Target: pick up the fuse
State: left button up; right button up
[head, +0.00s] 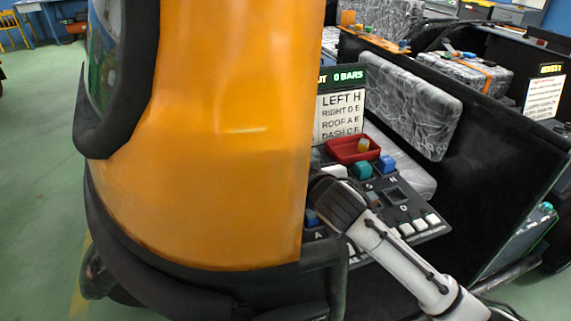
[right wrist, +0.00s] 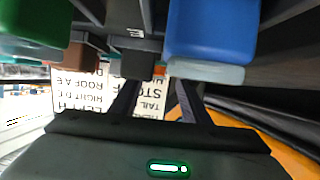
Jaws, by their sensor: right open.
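Several coloured fuse-like blocks stand on a black panel (head: 405,205) in the head view: a blue one (head: 387,163), a teal one (head: 362,170) and a partly hidden blue one (head: 312,217). A small yellow-orange piece (head: 363,146) lies in a red tray (head: 344,153). I cannot tell which is the fuse meant. My right gripper (head: 328,196) is low over the panel's left part; its fingertips are hard to make out there. In the right wrist view its dark fingers (right wrist: 156,98) are apart, with a large blue block (right wrist: 212,30) close at upper right. My left gripper is out of view.
A large orange rickshaw body (head: 225,130) hides the panel's left side. A lettered sign (head: 340,116) stands behind the panel. A dark side wall (head: 490,165) and grey cushions (head: 408,105) lie to the right.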

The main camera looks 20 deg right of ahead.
jog(key=shift+x, duration=1.1)
jog(key=shift+r, duration=0.1)
grip_shut()
